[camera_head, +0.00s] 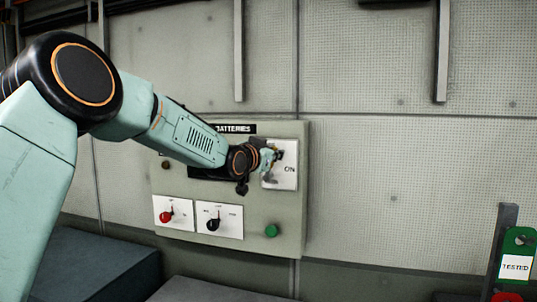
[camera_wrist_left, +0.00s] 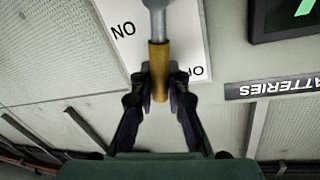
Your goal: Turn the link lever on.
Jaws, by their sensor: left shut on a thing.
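The link lever (camera_wrist_left: 159,62) has a grey shaft and a yellow-brown grip, seen in the left wrist view in front of a white plate (camera_wrist_left: 185,30). The plate carries the word ON, which appears upside down there. In the head view the same plate (camera_head: 287,176) sits at the upper right of the batteries panel. My left gripper (camera_head: 269,158) is at this plate and covers most of the lever. In the left wrist view its two fingers (camera_wrist_left: 160,82) are shut around the lever's grip. The lever's exact angle is hard to tell. My right gripper is not in view.
The beige panel (camera_head: 292,218) carries a red knob switch (camera_head: 166,217), a black knob switch (camera_head: 213,224) and a green button (camera_head: 271,231) below the lever. A green tag marked TESTED (camera_head: 519,243) is at the far right. Wall between them is bare.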

